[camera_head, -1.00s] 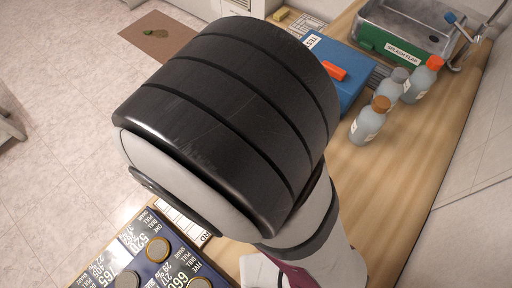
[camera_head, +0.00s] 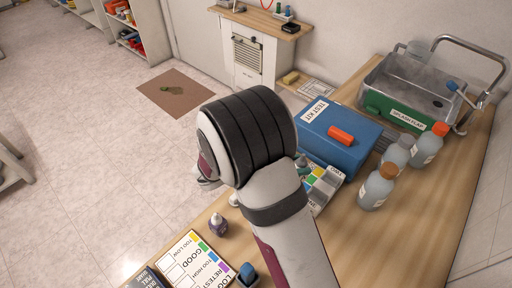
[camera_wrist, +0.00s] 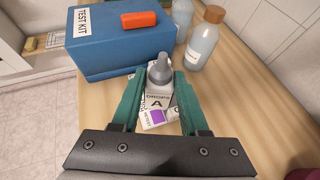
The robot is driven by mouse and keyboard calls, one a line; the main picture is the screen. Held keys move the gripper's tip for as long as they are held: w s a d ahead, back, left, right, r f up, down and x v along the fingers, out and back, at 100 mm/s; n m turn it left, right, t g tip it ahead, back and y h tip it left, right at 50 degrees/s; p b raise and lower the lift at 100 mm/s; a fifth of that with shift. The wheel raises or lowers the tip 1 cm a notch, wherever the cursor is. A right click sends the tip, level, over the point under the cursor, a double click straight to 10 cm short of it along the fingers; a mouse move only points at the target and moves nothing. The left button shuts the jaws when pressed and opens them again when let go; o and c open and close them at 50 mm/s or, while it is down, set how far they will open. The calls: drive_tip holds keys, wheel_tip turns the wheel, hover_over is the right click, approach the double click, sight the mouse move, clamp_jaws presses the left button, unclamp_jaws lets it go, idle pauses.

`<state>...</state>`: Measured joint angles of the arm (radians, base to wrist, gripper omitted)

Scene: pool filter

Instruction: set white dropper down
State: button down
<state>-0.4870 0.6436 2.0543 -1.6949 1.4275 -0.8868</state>
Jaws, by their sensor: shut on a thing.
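In the wrist view, the white dropper (camera_wrist: 158,98), a small bottle with a grey cap and a label reading DROPS A, is between the two green fingers of my gripper (camera_wrist: 158,88). The gripper is shut on it. A white card with a purple patch (camera_wrist: 160,116) shows just below the bottle; whether the bottle's base touches anything cannot be told. In the head view, my black and white wrist hides the fingers and most of the bench near them.
The blue test kit box (camera_head: 340,138) carries an orange item (camera_head: 341,135). Capped bottles (camera_head: 377,187) stand right of it, with a metal tank (camera_head: 420,90) behind. Bench at right front is clear.

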drive_tip(key=w+a+f, duration=0.1)
drive_tip(key=a+f, duration=0.2)
drive_tip(key=w+a+f, duration=0.1)
drive_tip(key=a+f, duration=0.2)
drive_tip(key=w+a+f, duration=0.1)
drive_tip(key=a+f, duration=0.2)
drive_tip(key=a, duration=0.1)
drive_tip(key=shift+w+f, duration=0.3)
drive_tip(key=shift+f, duration=0.3)
drive_tip(key=shift+f, duration=0.2)
drive_tip(key=shift+c, duration=2.1)
unclamp_jaws()
